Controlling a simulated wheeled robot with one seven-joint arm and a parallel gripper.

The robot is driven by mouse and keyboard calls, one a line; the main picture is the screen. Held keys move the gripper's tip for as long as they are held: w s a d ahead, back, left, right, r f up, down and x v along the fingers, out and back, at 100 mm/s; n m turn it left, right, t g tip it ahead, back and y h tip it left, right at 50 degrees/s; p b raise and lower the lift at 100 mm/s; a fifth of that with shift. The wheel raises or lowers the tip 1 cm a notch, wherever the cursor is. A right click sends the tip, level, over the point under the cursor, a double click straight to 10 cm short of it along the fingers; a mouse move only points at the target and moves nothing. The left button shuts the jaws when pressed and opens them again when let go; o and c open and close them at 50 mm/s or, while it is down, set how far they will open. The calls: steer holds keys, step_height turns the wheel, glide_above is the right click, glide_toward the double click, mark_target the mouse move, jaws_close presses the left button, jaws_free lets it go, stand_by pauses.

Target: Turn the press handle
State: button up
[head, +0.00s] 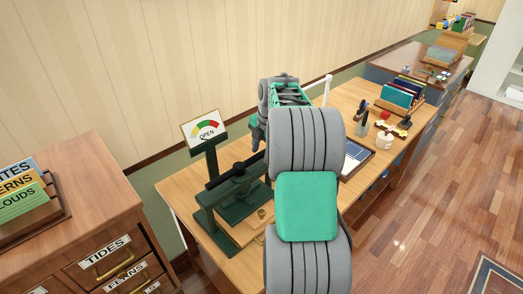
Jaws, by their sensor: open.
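The dark green press (228,215) stands on the wooden desk in the head view, left of my arm. Its black handle (231,177) is a bar lying across the top, slanting up to the right; its right end lies close to my arm. A sign (207,130) on a green post behind it shows a coloured dial and the word OPEN. My gripper (258,138) is partly hidden by my arm; its dark end hangs above and near the right end of the handle. It is open and holds nothing that I can see. I cannot tell whether it touches the handle.
Right of my arm, the desk (350,94) holds a blue-lined tray (355,157), a mug (384,141) and a book holder (399,95).

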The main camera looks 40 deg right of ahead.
jaws_close()
stand_by(0.3)
stand_by(1.1)
